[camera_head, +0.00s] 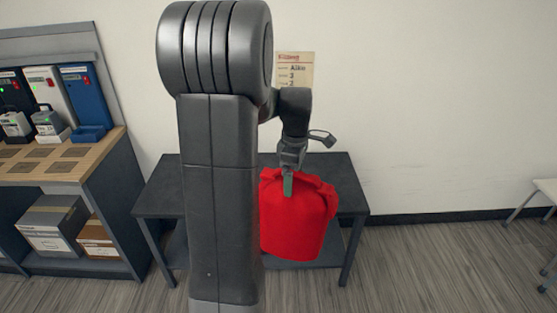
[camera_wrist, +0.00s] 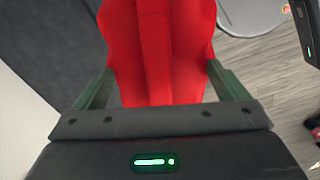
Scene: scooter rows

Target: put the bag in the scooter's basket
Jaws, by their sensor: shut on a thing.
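A red bag (camera_head: 298,222) hangs from my gripper (camera_head: 288,184) in front of the dark table. My gripper is shut on the upper part of the bag. In the wrist view the bag (camera_wrist: 160,50) fills the middle, between the two green fingers of my gripper (camera_wrist: 160,88). The bag's left edge is hidden behind my arm in the head view. I cannot tell whether the bag touches the table. No scooter or basket can be made out in either view.
The dark table (camera_head: 343,190) stands against the wall, with a lower shelf. A wooden-topped bench (camera_head: 95,160) with chargers and boxes is at the left. A paper notice (camera_head: 296,68) hangs on the wall. A white table (camera_head: 546,188) is at the right edge. Floor at the right (camera_head: 430,260) is clear.

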